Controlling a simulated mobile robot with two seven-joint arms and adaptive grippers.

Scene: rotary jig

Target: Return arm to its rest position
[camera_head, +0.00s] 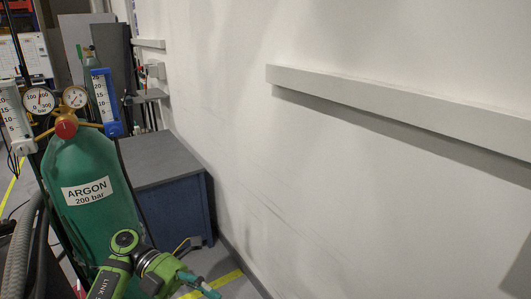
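A green and black jointed arm (125,265) with the lettering "LINK" shows at the bottom left, in front of the gas cylinder. It ends at the lower right in a slim tool with a teal tip (206,290), near the bottom edge. I see no gripper fingers on it, and I cannot tell whether this arm is mine. Its lower part is cut off by the frame. Neither of my grippers can be made out.
A green argon cylinder (98,216) with gauges and a red knob stands at the left, beside hoses. A grey-topped blue cabinet (158,158) stands behind it against the white wall. A grey ledge (400,108) juts from the wall.

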